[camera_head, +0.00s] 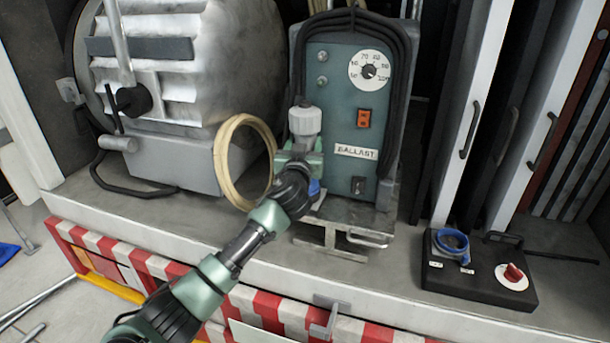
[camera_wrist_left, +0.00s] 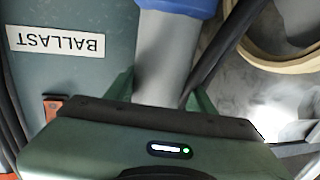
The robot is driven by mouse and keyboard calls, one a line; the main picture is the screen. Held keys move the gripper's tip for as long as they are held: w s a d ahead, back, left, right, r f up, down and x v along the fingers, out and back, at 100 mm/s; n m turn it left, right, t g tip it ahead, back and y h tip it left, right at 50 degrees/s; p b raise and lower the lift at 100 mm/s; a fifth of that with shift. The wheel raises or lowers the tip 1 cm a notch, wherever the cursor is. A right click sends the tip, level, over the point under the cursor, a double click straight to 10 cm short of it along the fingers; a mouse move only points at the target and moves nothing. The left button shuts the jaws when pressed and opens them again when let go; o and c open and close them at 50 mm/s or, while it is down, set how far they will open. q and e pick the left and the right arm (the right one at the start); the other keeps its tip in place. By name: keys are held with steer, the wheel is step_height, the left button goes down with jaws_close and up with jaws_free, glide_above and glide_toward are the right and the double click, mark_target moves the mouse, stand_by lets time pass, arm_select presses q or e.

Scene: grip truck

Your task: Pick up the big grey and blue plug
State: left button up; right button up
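The big grey and blue plug (camera_head: 305,121) stands upright in front of the green ballast box, with its grey end up and a blue part showing lower down. In the left wrist view the plug's grey body (camera_wrist_left: 165,60) runs between the green fingers, with its blue part at the top edge. My left gripper (camera_head: 300,158) is at the plug's middle, with a finger on each side. Contact on both sides is not clear. The gripper body hides part of the plug. My right gripper is in neither view.
The ballast box (camera_head: 338,95) has a dial, a red switch and black cable looped over it. A large silver lamp (camera_head: 190,65) stands left. A black box (camera_head: 478,275) with a blue ring sits right.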

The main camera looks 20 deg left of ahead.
mark_target(304, 136)
arm_select(q)
jaws_close()
steer(key=shift+r, duration=0.1)
steer(key=shift+r, duration=0.15)
steer(key=shift+r+b, duration=0.65)
steer(key=shift+r, duration=0.85)
steer(key=shift+s+d+r, duration=0.1)
steer(key=shift+s, duration=0.05)
steer(key=s+d+r+b, duration=0.1)
steer(key=s+d+b, duration=0.1)
steer(key=s, duration=1.5)
steer(key=shift+s+d+b, duration=0.25)
steer(key=shift+d+b, duration=0.1)
steer(key=shift+b, duration=0.2)
steer(key=shift+w, duration=0.1)
